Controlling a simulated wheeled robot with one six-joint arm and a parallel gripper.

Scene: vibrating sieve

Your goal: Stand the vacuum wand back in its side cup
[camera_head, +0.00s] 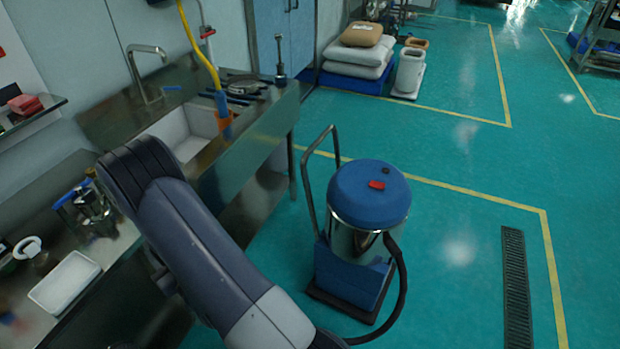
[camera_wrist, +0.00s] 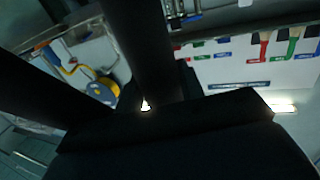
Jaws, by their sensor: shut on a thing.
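The vacuum has a blue lid (camera_head: 369,190) over a steel drum and stands on a blue wheeled cart (camera_head: 350,278) at the lower middle of the head view. Its black hose (camera_head: 402,285) curves down from the drum's right side and back left to the end of my arm at the bottom edge. My gripper (camera_wrist: 150,100) shows dark in the wrist view, shut on the vacuum wand (camera_wrist: 152,45), which seems to be the dark tube running to the top edge. The wand's tip is out of view. I cannot make out the side cup.
A steel sink counter (camera_head: 245,125) stands left of the cart, with a tray (camera_head: 64,283) on the nearer bench. A tall cart handle (camera_head: 306,185) rises on the vacuum's left. The green floor right of it is clear, with a drain grate (camera_head: 515,285). Sacks (camera_head: 357,57) lie behind.

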